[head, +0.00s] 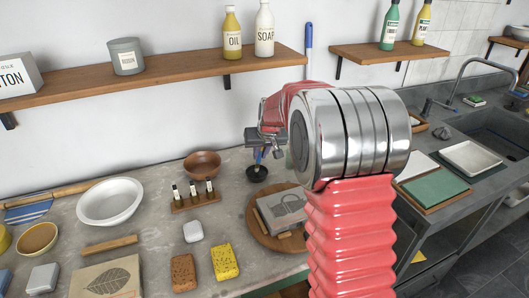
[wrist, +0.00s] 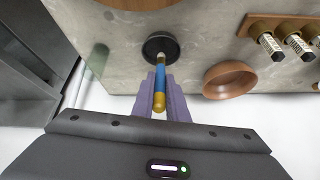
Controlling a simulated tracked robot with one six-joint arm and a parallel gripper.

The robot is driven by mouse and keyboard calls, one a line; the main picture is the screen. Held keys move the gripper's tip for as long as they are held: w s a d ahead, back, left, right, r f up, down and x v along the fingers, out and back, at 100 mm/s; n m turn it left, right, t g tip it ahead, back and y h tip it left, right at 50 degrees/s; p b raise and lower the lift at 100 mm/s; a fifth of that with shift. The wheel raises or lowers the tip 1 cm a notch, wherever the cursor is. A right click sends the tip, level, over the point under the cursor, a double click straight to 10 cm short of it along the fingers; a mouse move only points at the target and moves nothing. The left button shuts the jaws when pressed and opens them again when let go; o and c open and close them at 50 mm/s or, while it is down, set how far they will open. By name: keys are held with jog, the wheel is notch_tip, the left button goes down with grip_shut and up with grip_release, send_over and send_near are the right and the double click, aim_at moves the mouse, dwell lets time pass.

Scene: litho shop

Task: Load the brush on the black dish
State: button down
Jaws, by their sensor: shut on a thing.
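The black dish (head: 257,175) stands on the counter below my gripper (head: 264,153); it also shows at the top middle of the wrist view (wrist: 160,47). The brush (wrist: 160,84), with a blue handle and a yellow end, is held between the purple fingers of my gripper (wrist: 160,92), which are shut on it. Its far end points down at the dish and overlaps it in the wrist view. I cannot tell whether the bristles touch the dish; the tip is hard to make out.
A round wooden board (head: 262,233) bearing a grey stone slab (head: 282,208) lies in front. A shelf (head: 170,67) runs along the wall behind.

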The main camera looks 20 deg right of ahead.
jog(key=shift+f, duration=0.35)
dwell(0.9)
jog(key=shift+r, duration=3.5)
jog(key=shift+s, duration=0.1)
